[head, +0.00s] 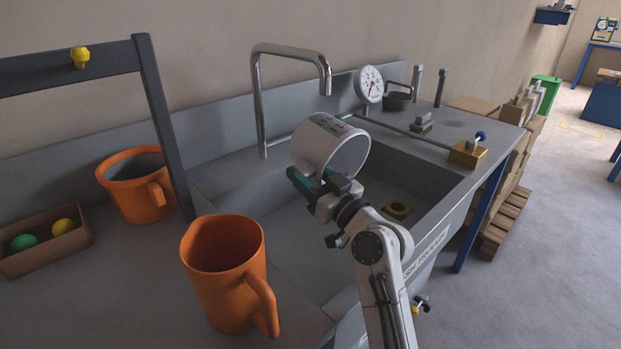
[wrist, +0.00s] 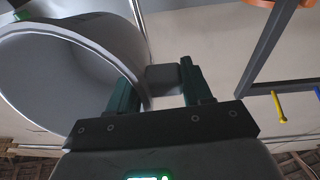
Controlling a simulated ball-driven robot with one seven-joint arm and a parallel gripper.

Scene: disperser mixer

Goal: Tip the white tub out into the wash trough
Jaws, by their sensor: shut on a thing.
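The white tub (head: 318,143) is held up over the wash trough (head: 420,202). It is tilted on its side, with its open mouth facing right and towards the head camera. My gripper (head: 326,183) is shut on the tub's near lower side. A yellow and dark fitting (head: 397,210) lies on the trough floor.
An orange jug (head: 222,268) stands left of the trough, with an orange pot (head: 135,186) behind it. A dark frame (head: 160,110) rises between pot and trough. A curved tap (head: 258,95) stands behind the tub. A gauge (head: 368,84) and a brass block (head: 467,153) are to the right.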

